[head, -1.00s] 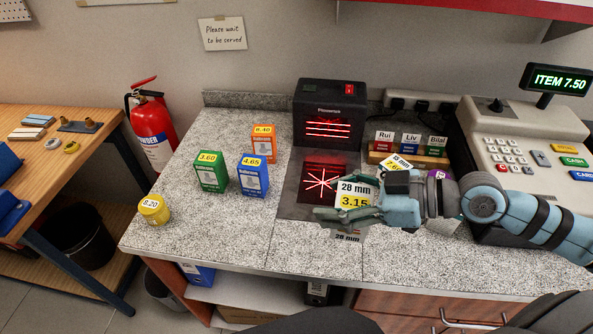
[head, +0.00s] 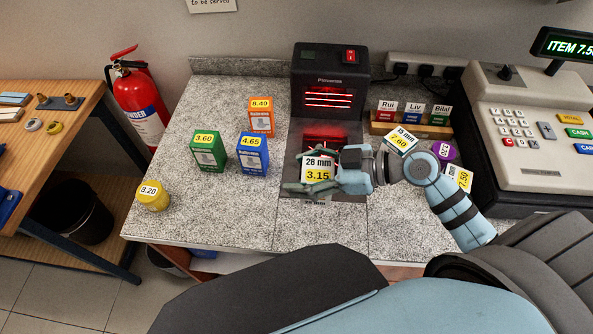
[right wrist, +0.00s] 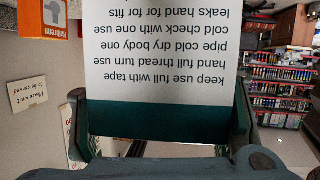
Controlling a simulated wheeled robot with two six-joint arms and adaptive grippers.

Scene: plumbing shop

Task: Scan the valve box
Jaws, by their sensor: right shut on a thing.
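My right gripper (head: 312,187) is shut on a box with a white and yellow label reading 28 mm, 3.15 (head: 318,169). The box is in front of the upright part of the dark scanner (head: 330,70), over its lit red plate (head: 322,134), and covers part of that plate. Whether it touches the plate I cannot tell. In the right wrist view the held box (right wrist: 160,60) shows a white panel of upside-down text above a dark green band between the fingers. My left gripper is out of view.
Orange (head: 261,120), green (head: 208,152) and blue (head: 252,155) boxes and a yellow round item (head: 153,196) stand to the left on the counter (head: 225,205). A 15 mm box (head: 401,139), a purple item (head: 446,150) and a 7.50 box (head: 459,177) are near my right arm, beside the till (head: 530,130).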

